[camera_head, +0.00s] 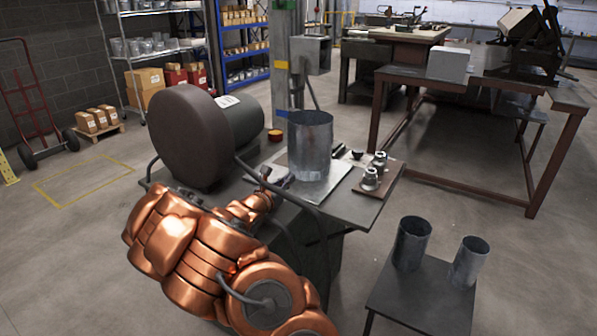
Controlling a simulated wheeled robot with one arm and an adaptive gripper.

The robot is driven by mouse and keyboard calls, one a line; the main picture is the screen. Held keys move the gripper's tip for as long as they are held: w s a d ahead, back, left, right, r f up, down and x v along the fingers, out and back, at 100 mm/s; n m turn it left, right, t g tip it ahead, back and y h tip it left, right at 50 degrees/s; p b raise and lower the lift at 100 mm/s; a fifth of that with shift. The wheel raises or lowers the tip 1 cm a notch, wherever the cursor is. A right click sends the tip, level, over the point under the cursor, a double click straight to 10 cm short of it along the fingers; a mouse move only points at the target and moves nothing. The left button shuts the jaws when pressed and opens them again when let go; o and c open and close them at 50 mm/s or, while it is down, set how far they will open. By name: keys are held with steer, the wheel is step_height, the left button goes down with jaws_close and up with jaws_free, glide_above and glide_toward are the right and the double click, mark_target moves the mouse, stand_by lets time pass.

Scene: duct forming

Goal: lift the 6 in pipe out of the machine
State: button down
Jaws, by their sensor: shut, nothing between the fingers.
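A grey metal pipe (311,146) stands upright on a pale plate of the machine (195,137), its open top facing up. It appears to be the 6 in pipe; no size marking is readable. My gripper (281,178) is low, just left of the pipe's base, at the end of my copper-coloured arm. It is small in view, its fingers look closed, and nothing shows between them. I cannot tell whether it touches the pipe.
Two grey pipes, a wider one (411,243) and a narrower one (469,261), stand on a low dark stand (420,297). Metal fittings (371,179) sit right of the pipe. A post (284,60) rises behind. A workbench (480,85) stands back right.

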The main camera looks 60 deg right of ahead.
mark_target(302, 167)
steer(key=shift+d, duration=3.15)
steer(key=shift+w, duration=0.2)
